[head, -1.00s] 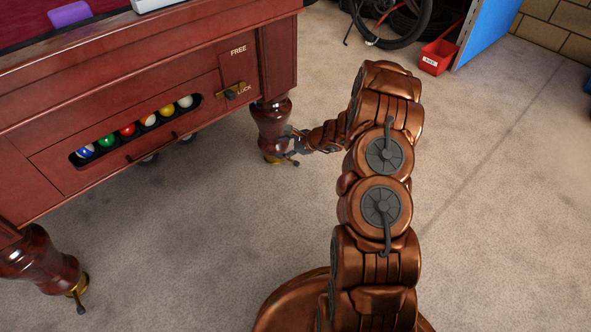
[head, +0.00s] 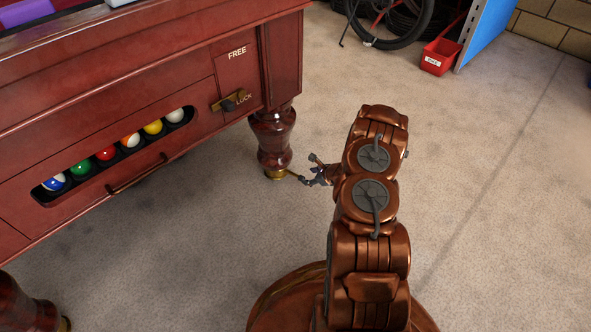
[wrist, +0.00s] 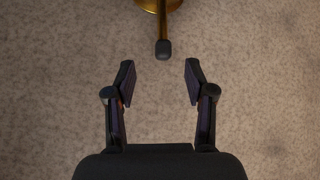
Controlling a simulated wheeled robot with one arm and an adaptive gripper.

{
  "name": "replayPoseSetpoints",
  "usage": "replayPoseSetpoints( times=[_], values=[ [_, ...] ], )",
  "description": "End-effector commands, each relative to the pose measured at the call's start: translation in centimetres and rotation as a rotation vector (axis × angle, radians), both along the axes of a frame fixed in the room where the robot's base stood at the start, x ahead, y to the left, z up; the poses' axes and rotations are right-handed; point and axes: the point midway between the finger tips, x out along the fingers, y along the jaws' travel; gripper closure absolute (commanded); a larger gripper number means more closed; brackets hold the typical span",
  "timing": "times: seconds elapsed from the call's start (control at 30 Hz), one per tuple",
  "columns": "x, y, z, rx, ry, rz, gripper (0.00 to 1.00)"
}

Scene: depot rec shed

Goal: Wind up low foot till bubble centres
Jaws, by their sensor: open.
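The pool table's near right leg (head: 272,140) ends in a brass foot (head: 276,174) on the floor. A thin lever (wrist: 163,28) with a dark knob sticks out from this foot; in the wrist view it points down toward me. My gripper (wrist: 159,78) is open and empty. The knob lies just beyond the fingertips, roughly centred between them. In the head view my gripper (head: 314,173) is low, just right of the foot. Another leg (head: 25,310) is cut off at lower left. I cannot make out a bubble level.
A purple item (head: 25,12) lies on top. A red bin (head: 439,56) and bicycle wheel stand behind.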

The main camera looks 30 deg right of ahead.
Motion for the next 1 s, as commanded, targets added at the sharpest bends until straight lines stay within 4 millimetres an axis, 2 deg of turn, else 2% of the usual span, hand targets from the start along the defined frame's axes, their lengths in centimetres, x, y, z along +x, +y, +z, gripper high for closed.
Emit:
replayPoseSetpoints(
  times=[0.23, 0.7, 1.0],
  values=[
    [0.4, -0.5, -1.3, 0.0, 0.004, -0.014, 0.46],
    [4.1, 0.2, -5.2, 0.0, 0.004, -0.017, 0.46],
    [4.9, 0.5, -5.6, 0.001, 0.002, -0.018, 0.46]
  ],
)
